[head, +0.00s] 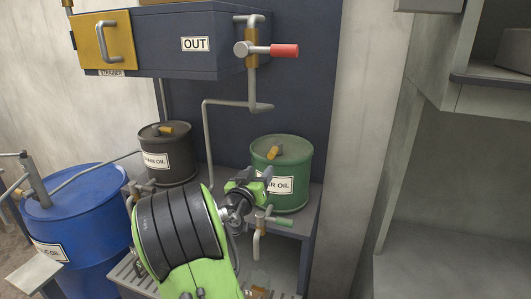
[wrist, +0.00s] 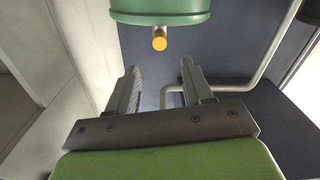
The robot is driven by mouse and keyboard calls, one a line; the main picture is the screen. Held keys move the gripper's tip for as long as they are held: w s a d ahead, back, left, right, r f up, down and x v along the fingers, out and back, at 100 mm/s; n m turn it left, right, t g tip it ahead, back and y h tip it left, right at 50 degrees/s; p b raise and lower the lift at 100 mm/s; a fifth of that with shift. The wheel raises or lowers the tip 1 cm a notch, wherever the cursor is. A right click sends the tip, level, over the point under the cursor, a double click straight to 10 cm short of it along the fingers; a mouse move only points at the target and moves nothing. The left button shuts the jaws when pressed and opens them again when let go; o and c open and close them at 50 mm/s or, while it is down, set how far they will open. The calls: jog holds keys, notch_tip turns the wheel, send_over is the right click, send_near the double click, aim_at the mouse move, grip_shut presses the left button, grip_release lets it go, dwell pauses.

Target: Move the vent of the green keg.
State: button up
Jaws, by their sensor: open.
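The green keg (head: 297,158) stands on a grey shelf at the right, with a label partly covered by my arm. Its vent (head: 273,153) is a small yellow-orange piece on top of the keg. In the wrist view the green keg (wrist: 160,18) shows at the top edge, and a yellow round end (wrist: 159,42) sticks out from it between and beyond my fingertips. My gripper (wrist: 158,72) is open with nothing between its fingers. In the head view my gripper (head: 265,178) is in front of the keg's left side; I cannot tell whether it touches.
A black keg (head: 165,160) with its own yellow vent stands to the left. A blue drum (head: 75,215) is at far left. A dark box (head: 165,45) marked OUT hangs above, with a red-handled valve (head: 283,50) and bent pipe.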

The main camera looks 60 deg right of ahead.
aim_at(269, 158)
jog(key=d+p, duration=0.1)
jog(key=d, duration=0.3)
jog(key=w+d+p, duration=0.1)
jog(key=d, duration=0.3)
jog(key=w+d+p, duration=0.1)
jog(key=d, duration=0.3)
jog(key=shift+d+p, duration=0.15)
jog(key=shift+p, duration=0.25)
grip_shut()
